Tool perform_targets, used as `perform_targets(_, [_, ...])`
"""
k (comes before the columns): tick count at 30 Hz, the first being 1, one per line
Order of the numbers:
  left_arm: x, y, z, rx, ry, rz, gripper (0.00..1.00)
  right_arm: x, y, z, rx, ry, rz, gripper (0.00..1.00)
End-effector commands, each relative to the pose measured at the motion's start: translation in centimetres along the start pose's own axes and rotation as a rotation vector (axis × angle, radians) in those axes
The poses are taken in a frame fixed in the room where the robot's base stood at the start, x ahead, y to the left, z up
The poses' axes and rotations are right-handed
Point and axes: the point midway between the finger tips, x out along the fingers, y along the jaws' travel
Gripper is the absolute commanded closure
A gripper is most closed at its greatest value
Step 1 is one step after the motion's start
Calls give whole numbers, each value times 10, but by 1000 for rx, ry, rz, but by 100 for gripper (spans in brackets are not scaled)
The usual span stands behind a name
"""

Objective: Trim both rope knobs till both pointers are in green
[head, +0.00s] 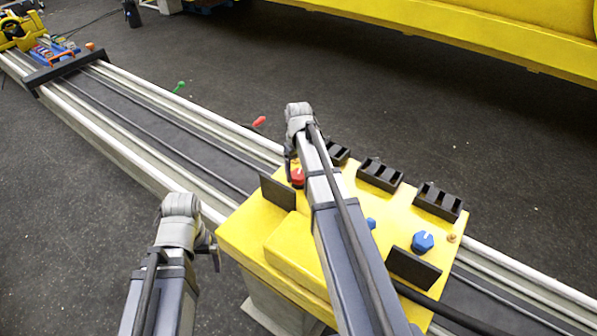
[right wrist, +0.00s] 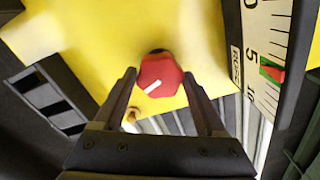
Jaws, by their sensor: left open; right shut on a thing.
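The red knob (head: 297,177) sits at the far left part of the yellow box (head: 240,232); in the right wrist view the red knob (right wrist: 158,76) shows a white line. My right gripper (head: 291,166) is shut on it, one finger each side. A white scale (right wrist: 264,45) stands at the right in the wrist view, with a red pointer (right wrist: 272,73) by a small green patch; I cannot tell if it lies inside the green. The blue knob (head: 423,242) is on the box's right side. My left gripper (head: 213,252) is open and empty, left of the box.
Long rails (head: 130,135) run beneath.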

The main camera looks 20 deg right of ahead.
Motion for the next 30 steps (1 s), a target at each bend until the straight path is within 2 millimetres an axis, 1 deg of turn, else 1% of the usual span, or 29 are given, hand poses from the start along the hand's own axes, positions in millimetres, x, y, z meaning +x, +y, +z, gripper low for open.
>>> perform_targets(10, [0, 0, 0, 0, 0, 0, 0, 0, 0, 0, -20, 0, 0, 82])
perform_targets(11, [0, 0, 0, 0, 0, 0, 0, 0, 0, 0, -20, 0, 0, 24])
perform_targets(17, [0, 0, 0, 0, 0, 0, 0, 0, 0, 0, -19, 0, 0, 2])
perform_targets(18, [0, 0, 0, 0, 0, 0, 0, 0, 0, 0, -19, 0, 0, 0])
perform_targets(26, [-1, 0, 0, 0, 0, 0, 0, -1, 0, 0, -18, 0, 0, 0])
perform_targets(30, [-7, -1, 0, 0, 0, 0, 0, -7, 0, 0, -18, 0, 0, 0])
